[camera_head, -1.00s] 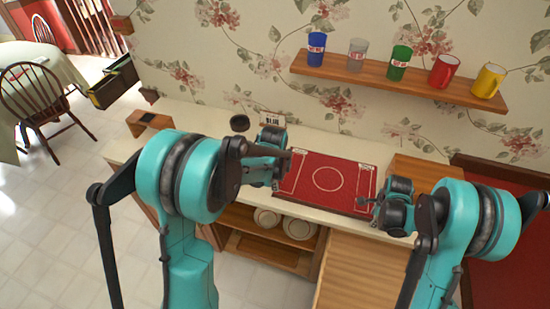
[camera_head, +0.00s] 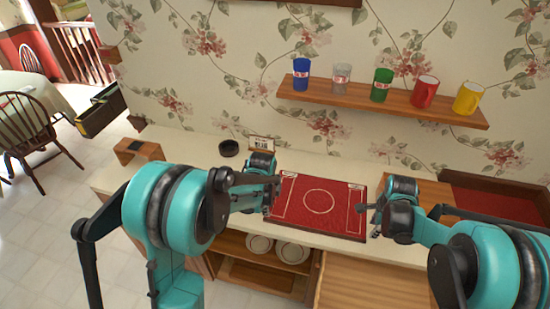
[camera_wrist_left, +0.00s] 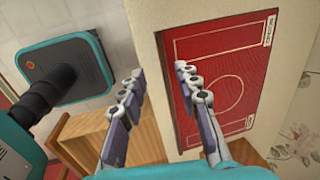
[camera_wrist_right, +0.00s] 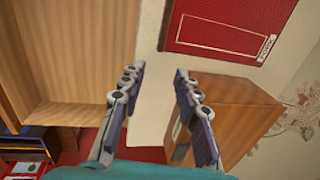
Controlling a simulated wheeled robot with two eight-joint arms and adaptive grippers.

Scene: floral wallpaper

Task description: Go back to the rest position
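My left gripper (camera_head: 271,194) is over the left edge of a red board (camera_head: 318,196) on the counter. Its two fingers stand apart with nothing between them in the left wrist view (camera_wrist_left: 157,80). My right gripper (camera_head: 368,219) is at the board's right edge. Its fingers are also apart and empty in the right wrist view (camera_wrist_right: 156,74). The red board shows in the left wrist view (camera_wrist_left: 225,62) and at the top of the right wrist view (camera_wrist_right: 222,28). I cannot tell the fingers' exact height above the counter.
A wall shelf (camera_head: 350,97) holds blue (camera_head: 301,75), clear (camera_head: 341,78), green (camera_head: 381,85), red (camera_head: 424,92) and yellow (camera_head: 467,98) cups. Plates (camera_head: 292,252) sit below.

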